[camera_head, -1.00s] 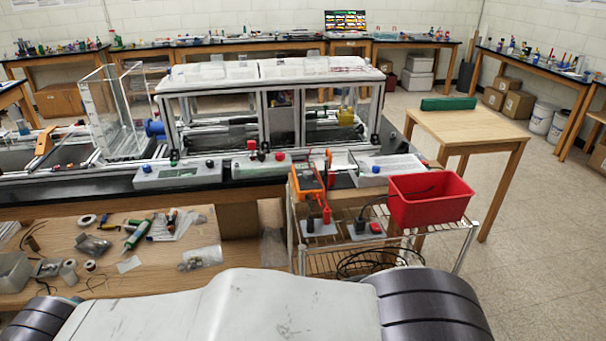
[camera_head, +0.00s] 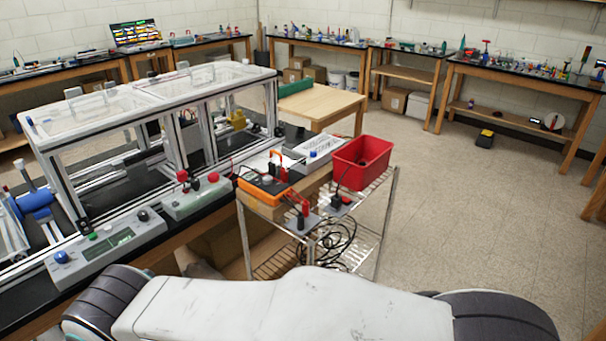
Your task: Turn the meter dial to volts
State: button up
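An orange meter (camera_head: 264,191) sits on top of the wire cart, left of the red bin, with red plugs or leads beside it. Its dial is too small to make out, so I cannot tell where it points. My gripper is not in view; only the white and dark parts of my own body show along the bottom edge.
The wire cart (camera_head: 384,228) also bears a red bin (camera_head: 364,158); black cables lie on its lower shelf. Left of it, a black-topped bench carries a framed enclosure (camera_head: 150,93) and a grey control box (camera_head: 108,249). Open floor (camera_head: 470,225) lies to the right.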

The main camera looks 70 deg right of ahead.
aim_at(267, 180)
jog(key=i+l+z, duration=0.35)
jog(key=i+z, duration=0.35)
jog(key=i+l+u, duration=0.35)
jog(key=i+l, duration=0.35)
jog(key=l, duration=0.1)
